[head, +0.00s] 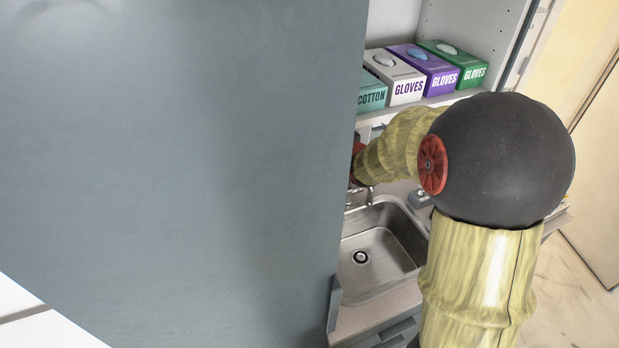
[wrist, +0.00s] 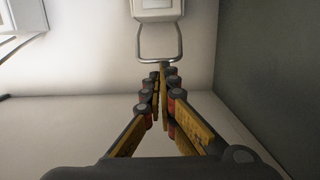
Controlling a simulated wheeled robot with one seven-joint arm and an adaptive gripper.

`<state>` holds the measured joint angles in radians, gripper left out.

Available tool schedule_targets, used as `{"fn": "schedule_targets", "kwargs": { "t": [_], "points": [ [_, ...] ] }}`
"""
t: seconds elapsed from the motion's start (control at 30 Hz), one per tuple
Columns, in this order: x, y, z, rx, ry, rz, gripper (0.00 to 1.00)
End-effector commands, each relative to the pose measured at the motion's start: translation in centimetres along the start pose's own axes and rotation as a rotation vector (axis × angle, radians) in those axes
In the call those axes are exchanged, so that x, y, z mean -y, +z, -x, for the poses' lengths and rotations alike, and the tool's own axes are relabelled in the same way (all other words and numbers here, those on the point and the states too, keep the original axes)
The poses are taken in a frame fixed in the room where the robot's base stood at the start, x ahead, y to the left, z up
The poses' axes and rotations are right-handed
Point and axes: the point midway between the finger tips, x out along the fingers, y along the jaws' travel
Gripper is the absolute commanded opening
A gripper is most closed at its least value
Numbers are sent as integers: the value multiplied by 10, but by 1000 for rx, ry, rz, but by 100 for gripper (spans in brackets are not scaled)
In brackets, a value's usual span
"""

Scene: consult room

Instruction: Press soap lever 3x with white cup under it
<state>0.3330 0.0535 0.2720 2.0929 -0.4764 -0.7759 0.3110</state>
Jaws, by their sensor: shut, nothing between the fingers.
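The soap dispenser (wrist: 157,8) is a white box on the wall at the top of the wrist view. Its lever (wrist: 142,40) is a metal wire loop hanging from the front of it. My gripper (wrist: 158,72) is shut and empty, with its fingertips close to the lower bar of the loop. I cannot tell whether they touch it. In the head view, my gripper and the dispenser are hidden behind the grey panel and my arm. I see no white cup in either view.
A large grey panel (head: 180,160) blocks the left of the head view. A steel sink (head: 385,245) with a tap (head: 368,196) is set in the counter. Several glove boxes (head: 427,68) stand on the shelf above. A dark wall (wrist: 260,85) stands at right in the wrist view.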

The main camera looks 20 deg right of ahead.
Motion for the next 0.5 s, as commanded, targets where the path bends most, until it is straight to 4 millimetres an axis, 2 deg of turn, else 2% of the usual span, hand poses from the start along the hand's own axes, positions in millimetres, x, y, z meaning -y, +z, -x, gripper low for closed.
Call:
{"fn": "schedule_targets", "kwargs": {
  "t": [0.5],
  "points": [
    [-1,4,47,-3,2,1,0]
  ]
}}
